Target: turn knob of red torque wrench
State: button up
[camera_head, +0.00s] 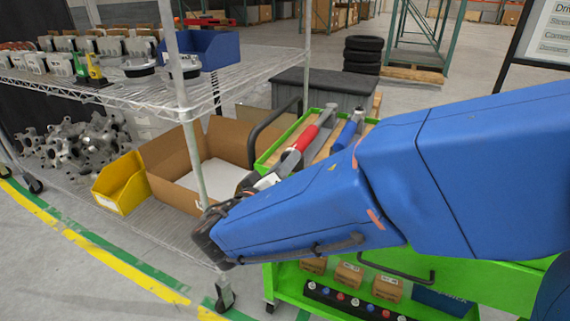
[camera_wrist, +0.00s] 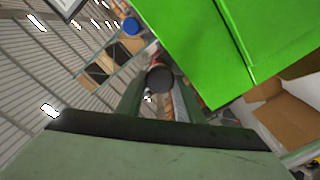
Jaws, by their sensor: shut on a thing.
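The red torque wrench (camera_head: 306,139) lies on the green cart's top, its red handle pointing down-left toward my gripper. In the wrist view my gripper (camera_wrist: 158,98) has its two fingers on either side of a dark round end piece (camera_wrist: 160,79), with a little red beside it. I take this piece to be the knob of the red wrench. The gripper is shut on it. In the head view my blue arm hides most of the gripper and the knob, so how far the knob is turned cannot be told.
A blue torque wrench (camera_head: 347,132) lies just right of the red one. The green cart (camera_head: 268,160) has a black handle. Left of it, a wire shelf holds an open cardboard box (camera_head: 175,165) and a yellow bin (camera_head: 121,184), close to my arm's end.

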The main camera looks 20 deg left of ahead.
jog(key=shift+n, duration=0.5)
jog(key=o, duration=1.1)
